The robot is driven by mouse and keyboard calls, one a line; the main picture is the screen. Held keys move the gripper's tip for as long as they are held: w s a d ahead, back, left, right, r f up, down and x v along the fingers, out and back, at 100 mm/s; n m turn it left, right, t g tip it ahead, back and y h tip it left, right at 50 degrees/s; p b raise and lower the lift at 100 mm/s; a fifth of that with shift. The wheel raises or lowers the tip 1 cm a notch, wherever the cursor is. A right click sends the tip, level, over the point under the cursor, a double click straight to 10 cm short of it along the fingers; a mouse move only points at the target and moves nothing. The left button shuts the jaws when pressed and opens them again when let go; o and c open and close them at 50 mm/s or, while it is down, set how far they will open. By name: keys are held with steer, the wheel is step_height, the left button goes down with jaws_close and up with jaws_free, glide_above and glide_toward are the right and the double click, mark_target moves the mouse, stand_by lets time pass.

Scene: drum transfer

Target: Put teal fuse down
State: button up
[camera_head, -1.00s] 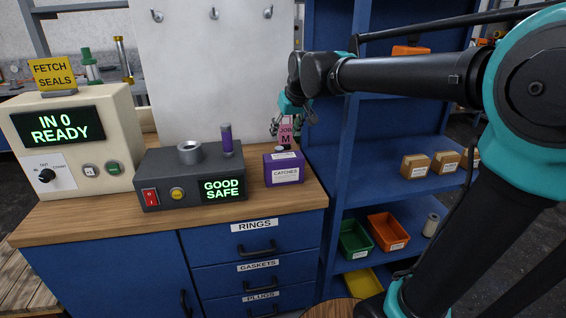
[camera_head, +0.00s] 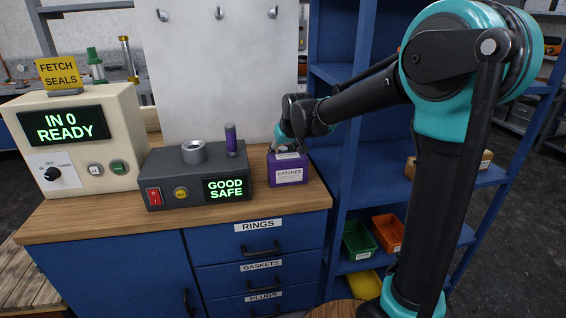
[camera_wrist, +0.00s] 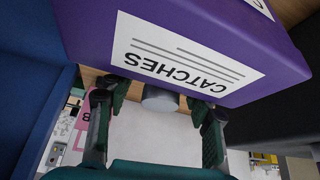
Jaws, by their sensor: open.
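My gripper (camera_head: 278,147) is low beside the back left of the purple CATCHES box (camera_head: 289,170). In the wrist view its two fingers (camera_wrist: 160,98) are apart. A short grey cylindrical end (camera_wrist: 160,99) shows between the fingertips, close to the box; no teal shows on it, and I cannot tell if the fingers touch it. I see no clearly teal fuse; any such body is hidden. A purple fuse (camera_head: 231,139) stands upright at the right of the dark tester (camera_head: 178,184), beside its empty grey socket ring (camera_head: 193,152). The tester reads GOOD SAFE.
A cream console (camera_head: 78,143) reading IN 0 READY stands left. A green-capped tube (camera_head: 95,65) and a gold-topped tube (camera_head: 128,58) stand behind it. A pink tag (camera_wrist: 83,118) shows beside the fingers. Blue shelves (camera_head: 340,170) stand right. The bench front strip is clear.

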steer(key=shift+w+a+f, duration=0.1)
steer(key=shift+w+f, duration=0.05)
steer(key=shift+f, duration=0.25)
jaws_close()
steer(key=shift+r, duration=0.15)
